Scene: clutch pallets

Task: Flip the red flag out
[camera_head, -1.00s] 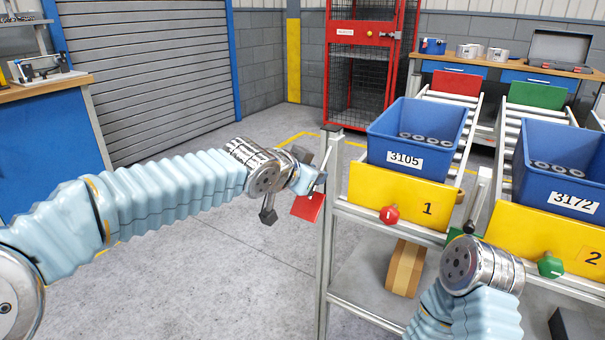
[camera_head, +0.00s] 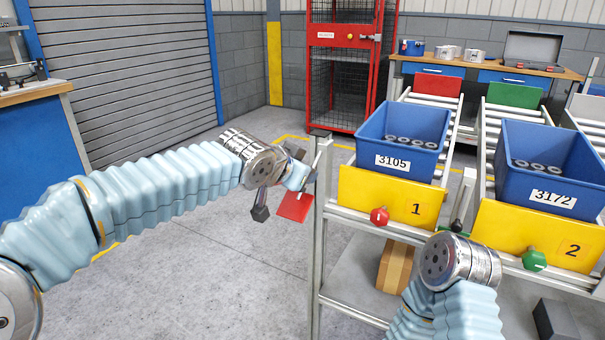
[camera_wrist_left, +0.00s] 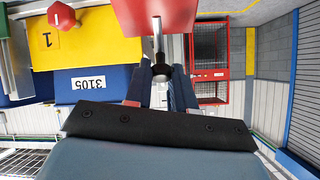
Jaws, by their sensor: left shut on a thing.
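The red flag (camera_head: 294,207) is a small red plate on the left side of the rack's front left post (camera_head: 319,230), over the open floor. In the left wrist view, the red flag (camera_wrist_left: 150,15) sits at the top on a thin metal rod (camera_wrist_left: 158,42). My left gripper (camera_head: 303,178) is beside the post top, just above the flag. In the left wrist view, its fingers (camera_wrist_left: 160,88) are closed around the rod's end. My right gripper's wrist (camera_head: 460,260) is in front of the rack between lanes 1 and 2; its fingers are mostly hidden.
Blue bins 3105 (camera_head: 380,130) and 3172 (camera_head: 510,185) stand on the roller rack behind yellow plates 1 (camera_head: 370,190) and 2 (camera_head: 525,225). A red knob (camera_head: 379,216) and a green knob (camera_head: 534,260) stick out in front. Floor left of the rack is clear.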

